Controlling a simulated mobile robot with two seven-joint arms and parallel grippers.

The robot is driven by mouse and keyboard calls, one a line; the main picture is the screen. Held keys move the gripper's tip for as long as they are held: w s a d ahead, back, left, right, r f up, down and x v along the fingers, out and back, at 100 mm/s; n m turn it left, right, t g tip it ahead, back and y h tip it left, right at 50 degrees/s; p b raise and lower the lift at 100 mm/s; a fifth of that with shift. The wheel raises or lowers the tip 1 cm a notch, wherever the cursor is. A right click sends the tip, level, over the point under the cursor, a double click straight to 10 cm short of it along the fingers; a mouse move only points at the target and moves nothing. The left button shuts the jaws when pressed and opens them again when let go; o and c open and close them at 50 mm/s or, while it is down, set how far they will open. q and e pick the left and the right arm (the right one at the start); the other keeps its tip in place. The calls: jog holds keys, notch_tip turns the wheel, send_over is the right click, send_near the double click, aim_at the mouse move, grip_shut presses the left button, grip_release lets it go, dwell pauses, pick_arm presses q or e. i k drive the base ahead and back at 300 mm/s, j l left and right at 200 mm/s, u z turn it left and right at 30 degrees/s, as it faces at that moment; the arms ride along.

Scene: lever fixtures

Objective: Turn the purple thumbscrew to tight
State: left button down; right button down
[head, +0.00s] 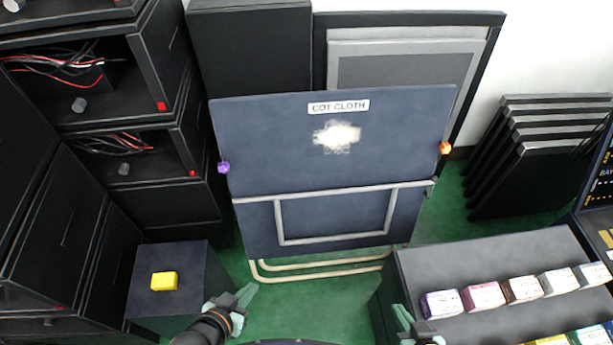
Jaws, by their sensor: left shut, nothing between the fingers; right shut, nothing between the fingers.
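The purple thumbscrew (223,167) sits on the left edge of the upright dark blue panel labelled COT CLOTH (290,130). Its exact turn position is too small to tell. An orange thumbscrew (445,148) sits on the panel's right edge. My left gripper (247,296) is shut and empty at the bottom, below and apart from the purple thumbscrew, beside the box with the yellow block. My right gripper (403,318) is shut and empty at the bottom, by the left end of the dark counter, with its lower part cut off by the frame edge.
A yellow block (164,281) lies on a dark box (190,255) at left. Black cabinets with loose wires (150,135) stand behind it. A dark counter (480,262) with several coloured packets is at right. Pale tube legs (320,274) stand under the panel. Green floor shows between box and counter.

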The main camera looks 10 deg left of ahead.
aim_at(224, 167)
jog(key=i+j+u, duration=0.15)
jog(key=u, duration=2)
jog(key=i+l, duration=0.2)
jog(key=i+u, duration=0.05)
